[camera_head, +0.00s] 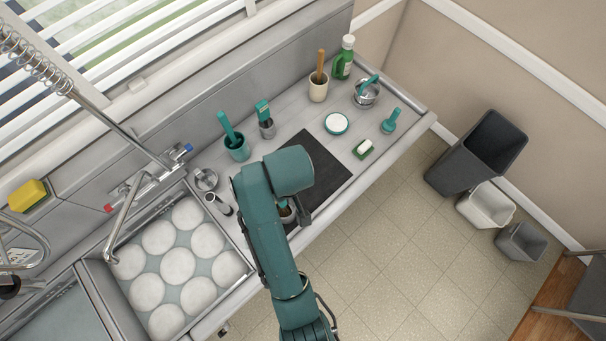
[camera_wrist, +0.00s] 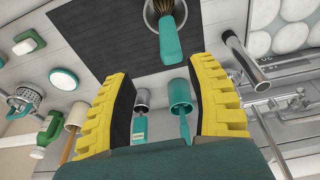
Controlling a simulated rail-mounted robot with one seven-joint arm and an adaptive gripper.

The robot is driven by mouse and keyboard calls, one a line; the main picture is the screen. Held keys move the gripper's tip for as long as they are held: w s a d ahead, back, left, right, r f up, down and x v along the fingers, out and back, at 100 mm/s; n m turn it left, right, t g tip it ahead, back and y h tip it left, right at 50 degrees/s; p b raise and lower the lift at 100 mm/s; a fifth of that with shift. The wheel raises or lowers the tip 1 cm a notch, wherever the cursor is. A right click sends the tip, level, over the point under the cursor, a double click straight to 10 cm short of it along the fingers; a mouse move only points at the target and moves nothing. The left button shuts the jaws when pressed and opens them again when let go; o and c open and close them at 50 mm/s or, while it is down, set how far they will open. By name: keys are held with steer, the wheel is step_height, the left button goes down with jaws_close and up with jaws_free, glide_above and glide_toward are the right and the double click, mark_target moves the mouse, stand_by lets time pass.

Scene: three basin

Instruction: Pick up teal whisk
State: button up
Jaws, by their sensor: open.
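A teal-handled tool with a brown bristle-like head (camera_wrist: 170,38) shows at the top of the wrist view, its head over a pale round holder (camera_wrist: 150,16). It fits the whisk best, but I cannot tell for sure. My arm hides most of the gripper in the head view.
A teal cup (camera_head: 238,151) and a grey cup (camera_head: 267,130) hold teal-handled tools. A black mat (camera_head: 325,163) lies beside my arm. A sink (camera_head: 240,290) with plates is left.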

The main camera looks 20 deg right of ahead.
steer(key=shift+g, duration=0.3)
steer(key=f, duration=0.3)
steer(key=a+f, duration=0.1)
steer(key=f, duration=0.2)
steer(key=f+p, duration=0.1)
steer(key=f, duration=0.2)
steer(key=shift+w+a+f, duration=0.15)
steer(key=shift+a+f, duration=0.05)
steer(key=shift+a, duration=0.15)
jaws_close()
